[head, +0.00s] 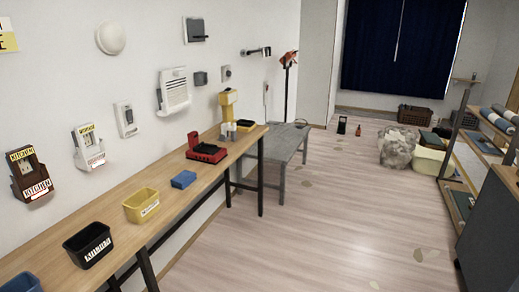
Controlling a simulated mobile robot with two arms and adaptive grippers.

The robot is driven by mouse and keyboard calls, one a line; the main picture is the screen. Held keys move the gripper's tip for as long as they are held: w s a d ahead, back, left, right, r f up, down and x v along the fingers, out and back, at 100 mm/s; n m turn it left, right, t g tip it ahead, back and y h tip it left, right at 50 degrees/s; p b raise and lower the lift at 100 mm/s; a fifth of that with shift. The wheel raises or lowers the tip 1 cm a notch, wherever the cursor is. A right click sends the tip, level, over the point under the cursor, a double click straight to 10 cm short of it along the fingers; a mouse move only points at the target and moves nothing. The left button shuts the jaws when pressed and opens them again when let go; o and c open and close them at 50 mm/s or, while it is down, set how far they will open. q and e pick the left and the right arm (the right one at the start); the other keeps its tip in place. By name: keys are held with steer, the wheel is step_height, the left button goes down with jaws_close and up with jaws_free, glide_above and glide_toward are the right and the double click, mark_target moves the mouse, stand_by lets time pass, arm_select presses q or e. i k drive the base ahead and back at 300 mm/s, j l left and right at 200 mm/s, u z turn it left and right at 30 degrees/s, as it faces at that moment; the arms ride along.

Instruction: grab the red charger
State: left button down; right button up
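A red and black device, which looks like the red charger (207,153), sits on the wooden workbench (165,196) along the left wall. It has a low body and a raised red part at its back left. A blue block (183,179) lies a little nearer on the bench. Neither of my grippers shows in the head view.
A yellow bin (141,205), a black bin (88,245) and a blue bin (20,283) stand along the bench. A yellow tool (228,103) stands behind the device. A grey bench (275,148) adjoins. Shelves (490,145) stand right; the middle floor is mostly clear.

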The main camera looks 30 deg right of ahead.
mark_target(204, 152)
steer(key=z, duration=0.65)
steer(key=i+l+z, duration=0.6)
steer(key=i, duration=0.35)
steer(key=i+l+z, duration=0.35)
steer(key=i, duration=0.15)
steer(key=i+z, duration=0.3)
steer(key=i, duration=0.2)
steer(key=i+u, duration=0.4)
steer(key=i+l+u, duration=0.3)
steer(key=i+u, duration=0.15)
steer(key=i+l+u, duration=0.4)
steer(key=j, duration=0.1)
